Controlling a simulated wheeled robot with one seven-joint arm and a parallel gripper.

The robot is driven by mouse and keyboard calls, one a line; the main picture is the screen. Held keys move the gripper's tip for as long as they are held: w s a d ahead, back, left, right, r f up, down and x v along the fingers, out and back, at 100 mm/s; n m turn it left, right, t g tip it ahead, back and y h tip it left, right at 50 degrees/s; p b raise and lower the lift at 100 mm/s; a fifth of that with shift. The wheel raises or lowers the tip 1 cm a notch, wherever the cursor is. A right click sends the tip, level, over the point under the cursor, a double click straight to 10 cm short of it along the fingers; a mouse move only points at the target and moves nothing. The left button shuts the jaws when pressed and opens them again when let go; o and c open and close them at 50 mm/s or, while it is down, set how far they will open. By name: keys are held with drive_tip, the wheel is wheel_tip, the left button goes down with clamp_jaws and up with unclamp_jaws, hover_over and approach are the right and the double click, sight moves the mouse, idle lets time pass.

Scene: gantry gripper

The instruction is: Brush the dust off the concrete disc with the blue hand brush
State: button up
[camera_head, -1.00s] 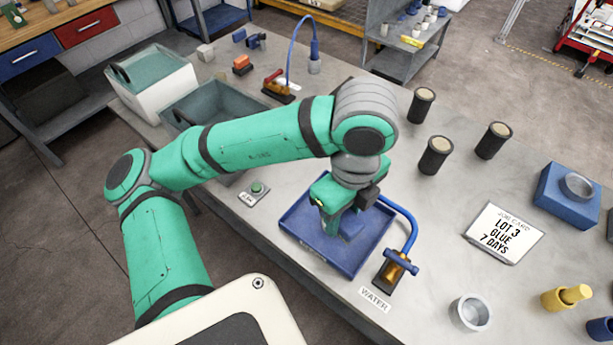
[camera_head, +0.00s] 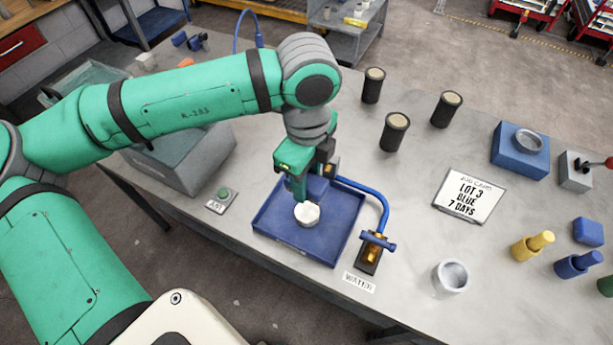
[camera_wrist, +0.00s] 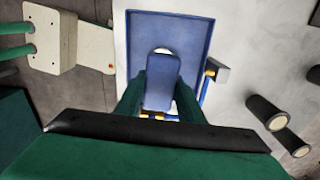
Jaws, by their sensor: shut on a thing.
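A pale round concrete disc (camera_head: 307,213) lies in the blue tray (camera_head: 268,220) on the bench. My gripper (camera_head: 300,190) is over the tray, just above and behind the disc. It is shut on the blue hand brush (camera_wrist: 161,80), whose flat blue back shows between my green fingers in the wrist view. In the head view the brush (camera_head: 318,186) is partly hidden by my fingers. In the wrist view the brush covers most of the disc, and only a pale edge (camera_wrist: 163,49) shows. I cannot tell whether the bristles touch the disc or how much dust is on it.
A blue water pipe with a brass valve (camera_head: 370,255) stands at the tray's right. Several black cylinders (camera_head: 395,131), a job card (camera_head: 469,194), a blue block (camera_head: 519,150) and a metal cup (camera_head: 450,276) stand farther right.

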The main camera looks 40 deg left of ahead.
sight(308, 192)
drive_tip(key=shift+w+f, duration=0.2)
drive_tip(key=shift+f, duration=2.25)
drive_tip(key=shift+a, duration=0.1)
